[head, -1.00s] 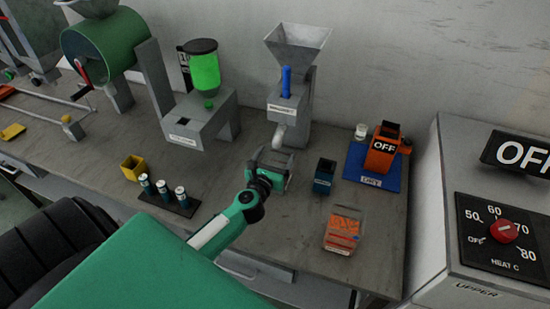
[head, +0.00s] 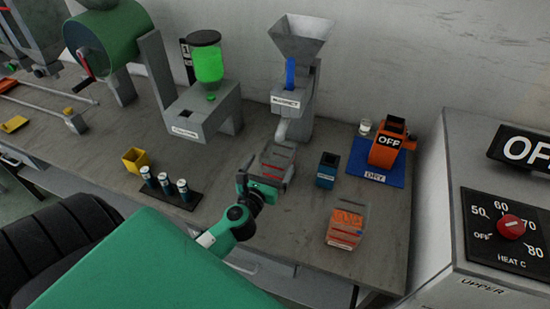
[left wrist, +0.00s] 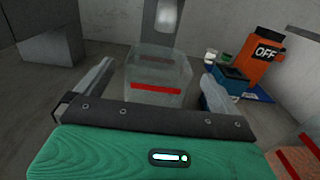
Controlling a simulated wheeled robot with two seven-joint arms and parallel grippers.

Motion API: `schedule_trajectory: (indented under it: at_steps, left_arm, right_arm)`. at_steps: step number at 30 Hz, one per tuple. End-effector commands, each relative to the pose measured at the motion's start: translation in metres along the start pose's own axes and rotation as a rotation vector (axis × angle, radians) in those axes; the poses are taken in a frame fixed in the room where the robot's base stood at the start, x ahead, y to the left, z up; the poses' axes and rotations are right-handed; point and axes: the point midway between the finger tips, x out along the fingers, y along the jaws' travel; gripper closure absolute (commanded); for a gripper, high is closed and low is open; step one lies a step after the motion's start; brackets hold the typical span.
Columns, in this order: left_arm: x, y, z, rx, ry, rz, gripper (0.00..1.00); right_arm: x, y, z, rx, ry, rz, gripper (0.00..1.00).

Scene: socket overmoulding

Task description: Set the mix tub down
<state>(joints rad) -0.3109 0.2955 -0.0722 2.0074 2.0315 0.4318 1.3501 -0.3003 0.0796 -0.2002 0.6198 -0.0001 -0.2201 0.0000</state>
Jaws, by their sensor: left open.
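The mix tub looks to be the clear tub with a red stripe (head: 277,166), upright on the bench below the spout of the grey hopper machine. In the left wrist view the tub (left wrist: 158,80) stands ahead of my gripper, between the lines of its two fingers, with a gap to each side. My left gripper (head: 262,184) is open and empty, on the near side of the tub. Its fingers are spread wide in the left wrist view (left wrist: 152,88). My right gripper is not in view.
The grey hopper machine (head: 293,100) stands just behind the tub. To the right are a dark blue cup (head: 326,172), a clear bin of orange pieces (head: 345,228) and an orange unit on a blue mat (head: 362,172). A rack of small canisters (head: 170,197) and a yellow cup (head: 135,160) are left.

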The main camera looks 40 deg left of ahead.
Motion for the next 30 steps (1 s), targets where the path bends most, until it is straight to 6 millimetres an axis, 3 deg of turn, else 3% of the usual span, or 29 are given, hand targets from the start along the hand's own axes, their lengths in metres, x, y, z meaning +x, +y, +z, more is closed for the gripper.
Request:
schedule_trajectory:
  at_steps: [3, 10, 30]
  left_arm:
    - [-0.021, 0.000, -0.003, 0.001, 0.001, 0.000, 0.00]
    - [-0.044, 0.000, -0.001, 0.000, 0.001, 0.000, 0.00]
    - [-0.048, 0.000, 0.000, 0.001, -0.001, 0.000, 0.00]
  right_arm:
    - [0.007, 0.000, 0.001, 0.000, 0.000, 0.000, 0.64]
    - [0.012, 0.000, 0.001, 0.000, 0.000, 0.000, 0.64]
    - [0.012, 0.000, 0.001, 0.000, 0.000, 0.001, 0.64]
